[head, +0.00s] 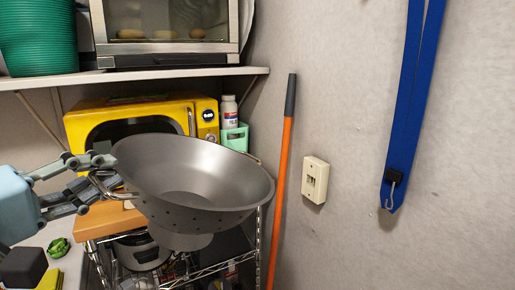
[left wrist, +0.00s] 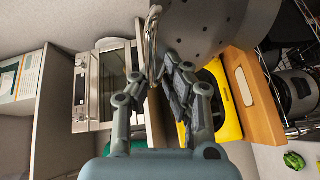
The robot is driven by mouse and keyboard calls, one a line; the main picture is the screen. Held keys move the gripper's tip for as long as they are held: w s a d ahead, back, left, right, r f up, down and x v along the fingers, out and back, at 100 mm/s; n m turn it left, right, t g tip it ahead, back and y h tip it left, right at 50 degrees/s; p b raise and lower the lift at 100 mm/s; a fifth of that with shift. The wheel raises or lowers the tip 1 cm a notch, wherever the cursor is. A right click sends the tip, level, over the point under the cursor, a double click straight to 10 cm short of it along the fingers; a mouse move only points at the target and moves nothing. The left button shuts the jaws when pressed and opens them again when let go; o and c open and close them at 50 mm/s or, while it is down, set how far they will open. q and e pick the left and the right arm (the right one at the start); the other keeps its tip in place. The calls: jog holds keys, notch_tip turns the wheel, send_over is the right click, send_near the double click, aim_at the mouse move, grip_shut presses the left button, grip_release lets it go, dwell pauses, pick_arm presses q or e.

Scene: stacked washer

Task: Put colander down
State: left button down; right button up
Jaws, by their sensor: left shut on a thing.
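The colander (head: 190,185) is a grey metal bowl with rows of small holes and a wire handle (head: 108,187) on its left side. It hangs in the air, tilted, in front of the yellow microwave. My left gripper (head: 100,178) comes in from the left and is shut on that handle. In the left wrist view, the colander (left wrist: 215,22) fills the upper right and the gripper's fingers (left wrist: 155,82) close at the wire handle. The colander hides part of the wooden top below it. My right gripper is not in view.
The yellow microwave (head: 84,120) and a green holder (head: 236,137) with a bottle stand behind. A shelf (head: 170,74) carries an oven above. An orange pole (head: 282,190) leans at the right wall.

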notch_tip(320, 180, down, 18)
jog(key=s+b, duration=0.1)
jog(key=b, duration=1.6)
jog(key=shift+b, duration=0.4)
